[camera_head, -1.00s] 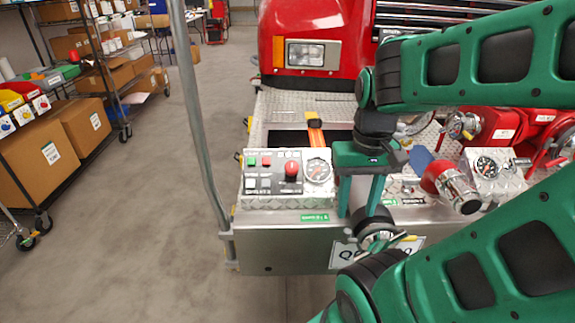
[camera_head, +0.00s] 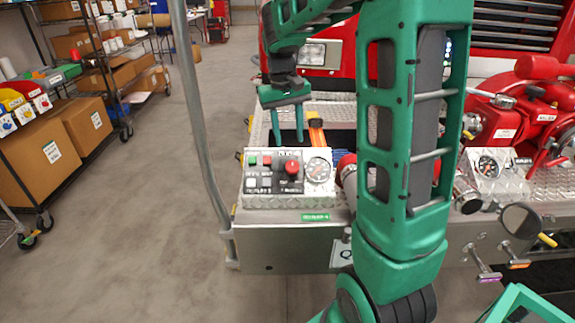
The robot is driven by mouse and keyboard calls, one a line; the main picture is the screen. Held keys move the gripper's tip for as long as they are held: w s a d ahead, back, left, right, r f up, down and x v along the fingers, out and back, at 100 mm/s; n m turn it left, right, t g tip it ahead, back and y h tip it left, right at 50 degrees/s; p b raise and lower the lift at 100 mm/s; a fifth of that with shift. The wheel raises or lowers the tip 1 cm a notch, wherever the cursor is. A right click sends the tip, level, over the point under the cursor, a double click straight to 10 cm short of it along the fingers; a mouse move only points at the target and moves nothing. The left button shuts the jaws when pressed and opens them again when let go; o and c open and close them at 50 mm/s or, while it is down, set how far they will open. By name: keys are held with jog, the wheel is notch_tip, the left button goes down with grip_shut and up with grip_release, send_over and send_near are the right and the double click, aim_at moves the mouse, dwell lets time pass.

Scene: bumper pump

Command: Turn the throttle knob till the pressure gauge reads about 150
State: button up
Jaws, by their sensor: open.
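A sloped control panel (camera_head: 255,202) sits on the bumper deck left of centre. A red knob (camera_head: 292,167) stands on its upper middle, likely the throttle knob. My gripper (camera_head: 287,137) is open and empty, fingers pointing down. In the picture it is just above the red knob, apart from it; how far behind or above the panel it is, I cannot tell.
My forearm hides much of the bumper right of the panel. A second gauge panel (camera_head: 487,168) and red pump fittings (camera_head: 505,120) are at the right. A grey pole (camera_head: 190,110) rises left of the panel.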

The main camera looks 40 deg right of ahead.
aim_at(292, 164)
jog(key=f, duration=0.6)
jog(key=d+f, duration=0.1)
jog(key=f, duration=0.3)
jog(key=shift+s+f, duration=0.1)
jog(key=shift+s, duration=0.1)
jog(key=shift+c, duration=0.6)
jog(key=c, duration=0.6)
jog(key=shift+c, duration=0.2)
